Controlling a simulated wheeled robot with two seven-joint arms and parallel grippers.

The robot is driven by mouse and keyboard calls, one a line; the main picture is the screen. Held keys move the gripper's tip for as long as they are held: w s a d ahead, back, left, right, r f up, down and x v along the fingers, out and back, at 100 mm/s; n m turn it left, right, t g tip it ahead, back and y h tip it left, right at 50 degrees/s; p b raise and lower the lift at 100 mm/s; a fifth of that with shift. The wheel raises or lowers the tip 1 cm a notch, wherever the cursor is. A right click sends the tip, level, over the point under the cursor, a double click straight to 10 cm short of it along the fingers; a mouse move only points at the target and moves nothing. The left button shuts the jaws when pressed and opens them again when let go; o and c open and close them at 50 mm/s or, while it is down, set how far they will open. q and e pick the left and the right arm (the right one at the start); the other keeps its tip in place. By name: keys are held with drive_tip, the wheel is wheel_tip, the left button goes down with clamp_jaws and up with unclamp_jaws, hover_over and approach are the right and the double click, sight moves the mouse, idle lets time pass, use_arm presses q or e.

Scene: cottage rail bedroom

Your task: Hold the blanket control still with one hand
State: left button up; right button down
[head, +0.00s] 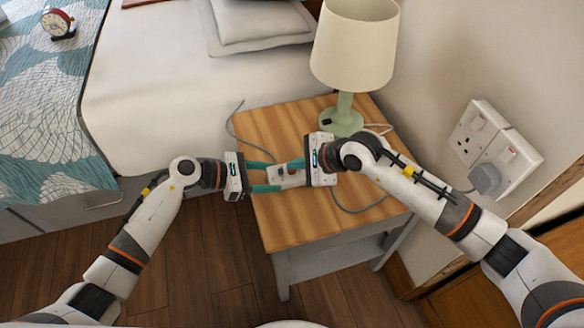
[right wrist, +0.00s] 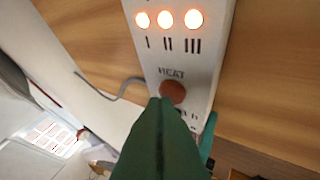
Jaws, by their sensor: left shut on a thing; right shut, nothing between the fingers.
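The blanket control (head: 289,178) is a pale box over the bedside table, between my two grippers. In the right wrist view the control (right wrist: 190,55) shows three lit orange lights marked I, II and III, the word HEAT and a round reddish-brown button (right wrist: 173,92). My left gripper (head: 275,176) is shut on the control from the left, its teal fingers along its sides. My right gripper (head: 295,166) is shut and empty, coming from the right. Its fingertips (right wrist: 162,103) are at the button's lower edge; whether they touch cannot be told. They hide the control's lower part.
The wooden bedside table (head: 290,227) carries a lamp (head: 345,110) with a green base at its back. Grey cables lie on the table. A wall socket with a plug (head: 485,179) is at right. The bed (head: 150,80) is at left, with a red alarm clock (head: 58,24) on it.

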sight(296, 174)
drive_tip(key=shift+r, duration=0.6)
drive_tip(key=shift+r, duration=0.1)
drive_tip(key=shift+r, duration=2.45)
use_arm(q)
drive_tip(key=o, duration=1.1)
drive_tip(key=shift+o, duration=0.2)
